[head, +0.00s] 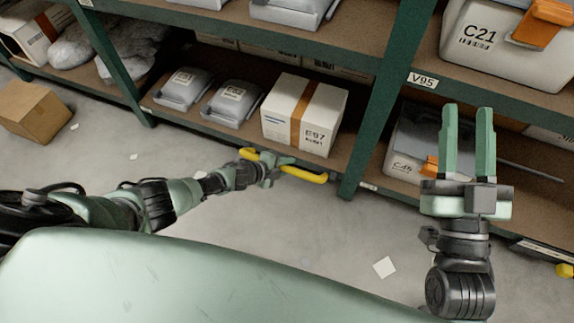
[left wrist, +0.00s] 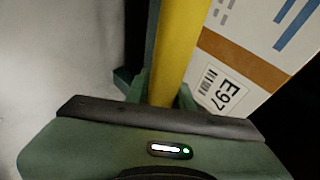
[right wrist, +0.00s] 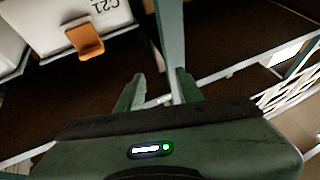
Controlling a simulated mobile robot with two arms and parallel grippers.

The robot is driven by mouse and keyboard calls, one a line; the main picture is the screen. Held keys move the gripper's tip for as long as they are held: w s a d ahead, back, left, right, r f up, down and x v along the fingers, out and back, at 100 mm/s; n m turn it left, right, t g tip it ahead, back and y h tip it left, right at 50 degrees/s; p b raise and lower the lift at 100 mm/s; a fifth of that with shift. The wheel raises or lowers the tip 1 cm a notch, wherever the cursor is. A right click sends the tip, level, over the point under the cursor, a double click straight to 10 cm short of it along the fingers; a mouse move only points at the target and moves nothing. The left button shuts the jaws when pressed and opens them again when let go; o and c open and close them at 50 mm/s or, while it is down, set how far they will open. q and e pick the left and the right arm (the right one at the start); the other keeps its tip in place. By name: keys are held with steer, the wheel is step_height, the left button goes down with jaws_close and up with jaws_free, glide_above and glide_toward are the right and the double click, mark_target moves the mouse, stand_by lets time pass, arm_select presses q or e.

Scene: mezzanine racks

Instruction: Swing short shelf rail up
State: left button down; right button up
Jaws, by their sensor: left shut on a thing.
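The short shelf rail (head: 308,175) is a yellow bar in front of the lowest shelf, just below the box marked E97, slanting slightly down to the right. My left gripper (head: 270,168) is shut on the rail near its middle. In the left wrist view the yellow rail (left wrist: 180,50) runs between the fingers, with the E97 label beside it. The fingers hide part of the rail. My right gripper (head: 467,110) is open and empty, raised in front of the right-hand bay; its fingers also show apart in the right wrist view (right wrist: 160,82).
The E97 box (head: 313,112) and grey bags (head: 231,103) sit on the lowest shelf. A green rack post (head: 372,120) stands right of the rail. A cardboard box (head: 34,108) lies on the floor at left. Open floor (head: 290,225) lies before the rack.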

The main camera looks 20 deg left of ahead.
arm_select(q)
steer(key=shift+w+d+r, duration=0.1)
steer(key=shift+w+r, duration=0.05)
steer(key=c, duration=1.2)
jaws_free()
